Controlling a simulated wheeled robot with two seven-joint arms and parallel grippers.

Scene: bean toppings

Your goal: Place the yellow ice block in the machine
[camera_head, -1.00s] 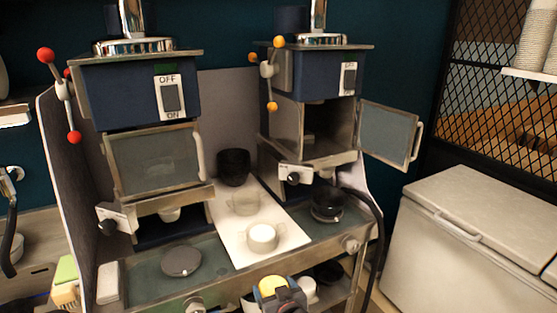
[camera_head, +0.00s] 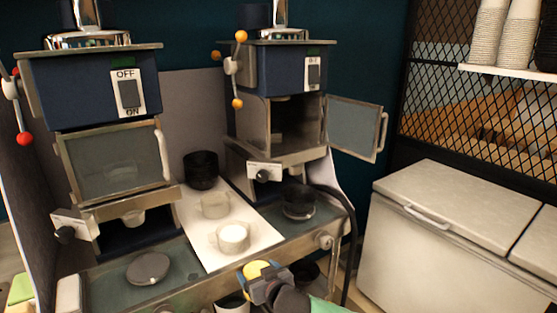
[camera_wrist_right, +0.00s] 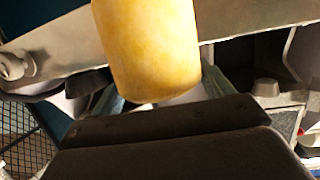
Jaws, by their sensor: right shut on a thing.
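The yellow ice block (camera_head: 257,268) is held by my right gripper (camera_head: 266,279), low in front of the counter in the head view. In the right wrist view, the yellow ice block (camera_wrist_right: 150,50) is a large rounded cylinder gripped near its lower end. The right machine (camera_head: 283,100) has its door (camera_head: 354,128) swung open to the right, showing an empty-looking dark chamber (camera_head: 296,125). The left machine (camera_head: 110,120) has its glass door (camera_head: 115,162) shut. My left gripper is not in view.
A white board (camera_head: 262,238) between the machines bears a clear cup (camera_head: 215,205) and a cup with white contents (camera_head: 233,238). Dark stacked bowls (camera_head: 201,168) stand behind. A white chest freezer (camera_head: 450,225) is at the right, below a wire mesh.

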